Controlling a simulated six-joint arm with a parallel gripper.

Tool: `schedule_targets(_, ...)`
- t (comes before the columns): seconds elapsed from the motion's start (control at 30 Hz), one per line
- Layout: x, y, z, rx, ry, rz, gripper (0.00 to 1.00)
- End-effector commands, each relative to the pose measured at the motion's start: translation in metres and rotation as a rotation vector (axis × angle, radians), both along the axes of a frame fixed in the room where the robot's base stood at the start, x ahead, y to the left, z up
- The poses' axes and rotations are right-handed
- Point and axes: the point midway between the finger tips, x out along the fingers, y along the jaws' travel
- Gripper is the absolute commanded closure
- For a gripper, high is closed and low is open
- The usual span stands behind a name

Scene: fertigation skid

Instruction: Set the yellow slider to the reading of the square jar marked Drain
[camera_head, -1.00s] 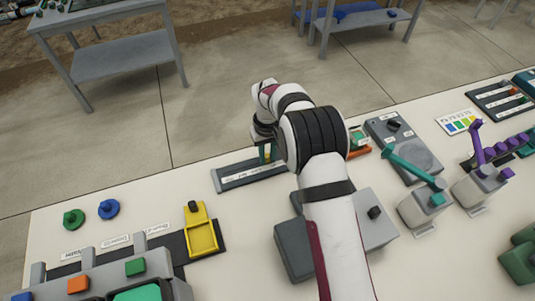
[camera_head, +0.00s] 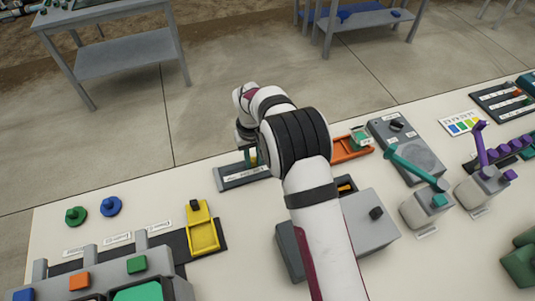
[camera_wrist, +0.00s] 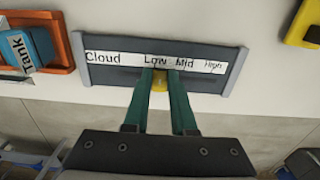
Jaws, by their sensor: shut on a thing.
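The yellow slider (camera_wrist: 160,82) shows as a small yellow piece on a grey track (camera_wrist: 105,74) labelled Cloud, Low, Mid and High. My gripper (camera_wrist: 160,75) is shut on the slider, just right of Low and short of Mid in the wrist view. In the head view my gripper (camera_head: 250,157) is over the track (camera_head: 228,180), and my arm hides part of it. In the head view a small jar (camera_head: 361,136) stands in the orange tray (camera_head: 345,157); no Drain label is readable.
A grey device with a dial (camera_head: 405,150) and a colour chart (camera_head: 462,123) stand to the right. A yellow sliding tray (camera_head: 203,237) sits to the left. A grey box (camera_head: 370,230) is under my arm. Green and blue knobs (camera_head: 110,207) lie far left.

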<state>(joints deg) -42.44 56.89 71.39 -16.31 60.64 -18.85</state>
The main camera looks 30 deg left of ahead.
Motion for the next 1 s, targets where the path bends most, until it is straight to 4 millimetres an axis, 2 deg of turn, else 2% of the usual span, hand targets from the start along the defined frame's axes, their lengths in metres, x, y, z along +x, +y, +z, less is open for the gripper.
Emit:
schedule_targets(0.1, -0.014, 0.016, 0.001, 0.004, -0.004, 0.004, 1.0)
schedule_targets(0.2, -0.021, 0.023, 0.001, 0.004, -0.004, 0.002, 1.0)
schedule_targets(0.5, -0.022, 0.024, 0.001, 0.004, -0.004, 0.001, 1.0)
schedule_targets(0.53, -0.022, 0.024, 0.001, 0.004, -0.004, 0.001, 0.74)
schedule_targets(0.7, -0.022, 0.024, 0.001, 0.004, -0.004, 0.0, 0.45)
schedule_targets(1.0, -0.022, 0.024, 0.002, 0.003, -0.003, 0.0, 0.45)
